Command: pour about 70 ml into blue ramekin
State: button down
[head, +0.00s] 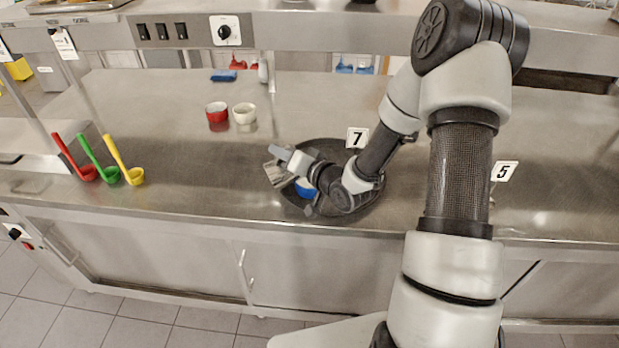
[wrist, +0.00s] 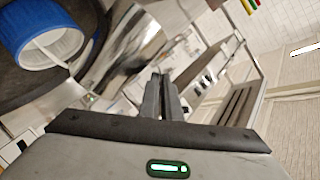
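The blue ramekin (head: 305,188) stands on a dark round tray (head: 369,205), partly hidden by my arm. In the wrist view the ramekin (wrist: 38,60) is at upper left, white inside. My gripper (head: 285,157) is above and left of it, its fingers (wrist: 162,95) close together on a shiny metal jug (head: 275,174). The jug (wrist: 125,50) is tipped beside the ramekin. A thin pale streak runs from the jug's lip into the ramekin and looks like poured liquid. The grip point and the fill level are not clear.
A red ramekin (head: 217,113) and a cream ramekin (head: 244,114) stand further back. Red, green and yellow ladles (head: 111,175) are at the left. Number cards 7 (head: 357,138) and 5 (head: 504,171) stand to the right. The steel counter (head: 560,140) at the right is clear.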

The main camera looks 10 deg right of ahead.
aim_at(269, 167)
jog(key=shift+w+d+r+m+p, duration=0.2)
jog(key=shift+d+r+m+p, duration=0.15)
jog(key=shift+d+r+m, duration=0.25)
dwell(1.1)
jog(key=a+n, duration=0.1)
jog(key=a+f+n+b, duration=0.1)
jog(key=a+f+b, duration=0.1)
jog(key=shift+s+a+n+h, duration=0.1)
jog(key=shift+s+n+h, duration=0.2)
jog(key=shift+n+h, duration=0.1)
jog(key=shift+r, duration=0.15)
jog(key=shift+d, duration=0.25)
jog(key=shift+a, duration=0.15)
jog(key=shift+s+a+n+h+b, duration=0.15)
jog(key=shift+a+n+h+b, duration=0.25)
jog(key=shift+b, duration=0.55)
jog(key=shift+a+n+b, duration=0.3)
jog(key=shift+n+b, duration=0.15)
jog(key=shift+n, duration=0.05)
